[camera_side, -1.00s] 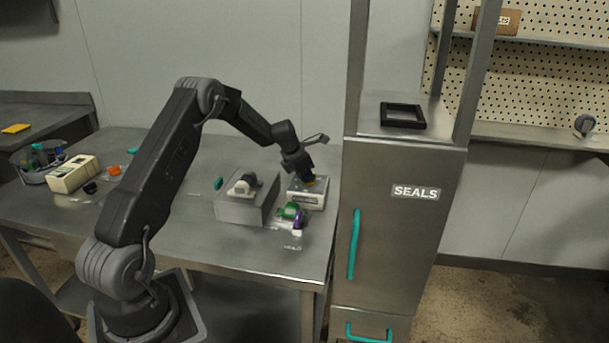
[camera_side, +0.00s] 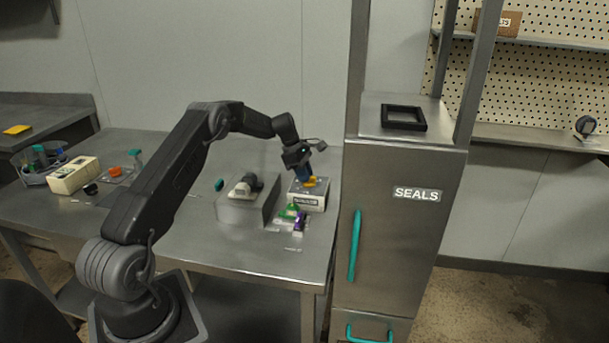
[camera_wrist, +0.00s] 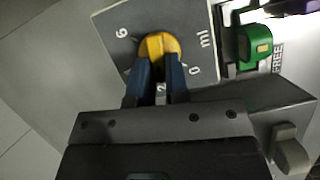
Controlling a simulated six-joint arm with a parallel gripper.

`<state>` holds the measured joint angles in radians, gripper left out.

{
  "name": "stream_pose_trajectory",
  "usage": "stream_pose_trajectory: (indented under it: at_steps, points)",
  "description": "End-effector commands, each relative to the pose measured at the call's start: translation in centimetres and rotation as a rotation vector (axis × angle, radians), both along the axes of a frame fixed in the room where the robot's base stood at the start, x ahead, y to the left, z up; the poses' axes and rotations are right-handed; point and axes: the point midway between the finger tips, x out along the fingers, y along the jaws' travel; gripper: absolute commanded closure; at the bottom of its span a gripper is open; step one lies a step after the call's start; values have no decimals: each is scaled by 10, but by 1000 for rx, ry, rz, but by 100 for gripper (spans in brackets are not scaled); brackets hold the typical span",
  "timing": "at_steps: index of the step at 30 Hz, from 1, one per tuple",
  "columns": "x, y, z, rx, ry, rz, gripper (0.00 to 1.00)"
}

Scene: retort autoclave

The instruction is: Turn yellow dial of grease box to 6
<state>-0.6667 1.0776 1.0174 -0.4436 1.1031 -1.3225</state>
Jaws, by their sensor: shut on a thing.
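The grease box (camera_side: 308,200) is a small light box with a dark label on its front, near the table's right end. Its yellow dial (camera_side: 310,181) is on top; it also shows in the wrist view (camera_wrist: 160,42) on a grey plate marked 6, 2, 0 and "ml". The 2 shows between my fingers, the 6 at upper left, the 0 at lower right. My gripper (camera_wrist: 156,66) has its two blue fingers shut on the dial's ridge; it shows above the box in the side view (camera_side: 303,173). Which mark the dial points to is unclear.
A grey block with a white-and-black part (camera_side: 245,185) stands left of the box. The SEALS cabinet (camera_side: 405,230) stands close on the right. The table's front middle is clear.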

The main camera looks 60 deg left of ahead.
Motion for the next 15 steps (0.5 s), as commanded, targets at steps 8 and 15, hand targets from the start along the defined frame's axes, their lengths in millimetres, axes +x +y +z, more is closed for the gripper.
stream_pose_trajectory:
  at_steps: [8, 15]
  points:
    - [4, 2, -1, 2, 0, -264, 100]
    - [6, 3, -1, 1, 1, -427, 100]
